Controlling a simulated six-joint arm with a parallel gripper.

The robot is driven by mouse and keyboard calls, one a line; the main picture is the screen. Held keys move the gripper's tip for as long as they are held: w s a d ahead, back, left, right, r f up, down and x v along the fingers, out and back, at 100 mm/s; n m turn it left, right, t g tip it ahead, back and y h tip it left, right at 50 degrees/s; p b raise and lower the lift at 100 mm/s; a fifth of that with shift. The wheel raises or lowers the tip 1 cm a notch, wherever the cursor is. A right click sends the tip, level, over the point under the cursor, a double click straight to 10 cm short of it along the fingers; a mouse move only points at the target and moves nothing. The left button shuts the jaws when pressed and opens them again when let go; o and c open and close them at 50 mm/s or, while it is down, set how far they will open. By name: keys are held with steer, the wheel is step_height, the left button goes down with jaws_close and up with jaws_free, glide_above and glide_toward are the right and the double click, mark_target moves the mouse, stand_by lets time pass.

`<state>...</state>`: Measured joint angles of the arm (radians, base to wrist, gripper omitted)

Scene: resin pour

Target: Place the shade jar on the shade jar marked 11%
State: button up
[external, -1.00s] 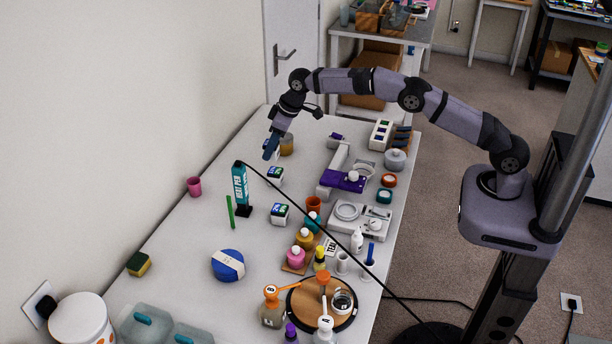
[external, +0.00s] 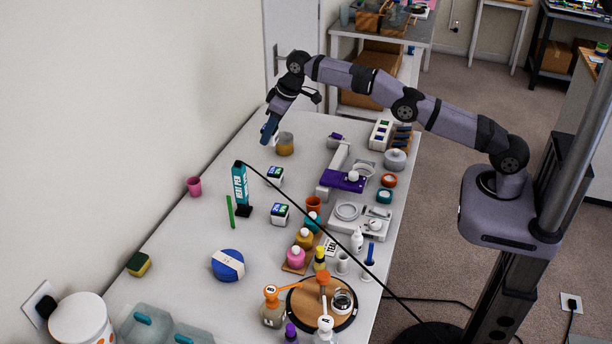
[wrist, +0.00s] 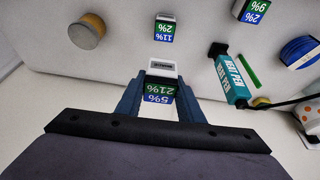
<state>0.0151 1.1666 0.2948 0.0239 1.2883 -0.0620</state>
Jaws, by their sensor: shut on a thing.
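My gripper (external: 268,130) is shut on a shade jar, a small white block with dark, green and blue labels reading 21% and 5% (wrist: 160,90). The jar sits between the blue fingers in the wrist view and is mostly hidden in the external view. The gripper is above the far left part of the table. The shade jar marked 11% (wrist: 164,30), also marked 2%, stands on the table, apart from the held jar. It also shows in the external view (external: 275,176), below and right of my gripper. Another similar jar (external: 280,213) stands nearer the camera.
An amber jar (external: 285,144) stands right beside my gripper in the external view. The teal heat pen (external: 240,186), with its black cable, stands left of the jars, near a green stick (external: 230,212). A purple and white device (external: 342,180) is to the right. Table around the 11% jar is fairly clear.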

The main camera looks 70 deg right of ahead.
steer(key=shift+s, duration=0.3)
steer(key=shift+s+f, duration=0.15)
steer(key=shift+s, duration=0.1)
steer(key=shift+m, duration=0.3)
steer(key=p, duration=0.3)
glide_toward(270, 170)
steer(key=shift+x, duration=2.7)
steer(key=shift+f, duration=0.2)
steer(key=o, duration=1.1)
